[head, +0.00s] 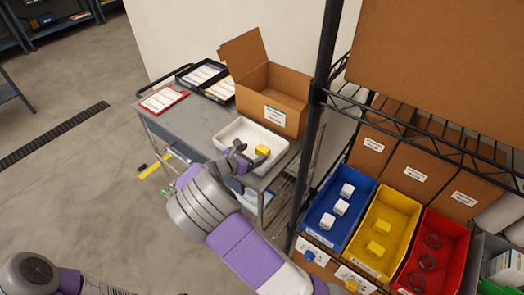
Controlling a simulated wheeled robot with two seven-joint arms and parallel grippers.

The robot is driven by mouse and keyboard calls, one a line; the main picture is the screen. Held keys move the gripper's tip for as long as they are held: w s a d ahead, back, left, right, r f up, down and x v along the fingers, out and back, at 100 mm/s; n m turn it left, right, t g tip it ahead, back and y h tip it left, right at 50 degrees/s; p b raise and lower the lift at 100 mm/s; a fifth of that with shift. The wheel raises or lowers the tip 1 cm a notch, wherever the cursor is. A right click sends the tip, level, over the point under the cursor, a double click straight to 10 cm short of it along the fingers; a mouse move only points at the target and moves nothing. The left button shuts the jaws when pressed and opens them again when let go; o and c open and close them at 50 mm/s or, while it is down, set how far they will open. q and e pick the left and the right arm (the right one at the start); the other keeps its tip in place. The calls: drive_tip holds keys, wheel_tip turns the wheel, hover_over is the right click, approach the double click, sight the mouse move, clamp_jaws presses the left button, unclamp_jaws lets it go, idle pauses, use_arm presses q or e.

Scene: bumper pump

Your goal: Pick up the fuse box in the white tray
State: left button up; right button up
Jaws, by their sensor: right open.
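The fuse box, a small yellow block (263,150), sits in the white tray (227,131) on the grey cart. My right gripper (249,157) is open at the tray's near side, just left of the yellow block. Its fingers look empty, and a small gap to the block shows. The arm and wrist hide the tray's near left part. My left gripper is out of view; only a part of my left arm shows at the bottom left.
An open cardboard box (272,90) stands on the cart (185,122) right behind the tray. Black trays (206,78) and a red clipboard (164,99) lie farther left. A black rack post (322,100) rises close by on the right, with blue (319,240), yellow (359,258) and red bins (405,283).

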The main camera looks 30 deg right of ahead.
sight(262, 149)
drive_tip(key=x, duration=0.2)
drive_tip(key=b+x, duration=0.1)
drive_tip(key=x, duration=0.2)
drive_tip(key=shift+w+a+f, duration=0.1)
drive_tip(key=shift+f, duration=0.15)
drive_tip(key=c, duration=1.1)
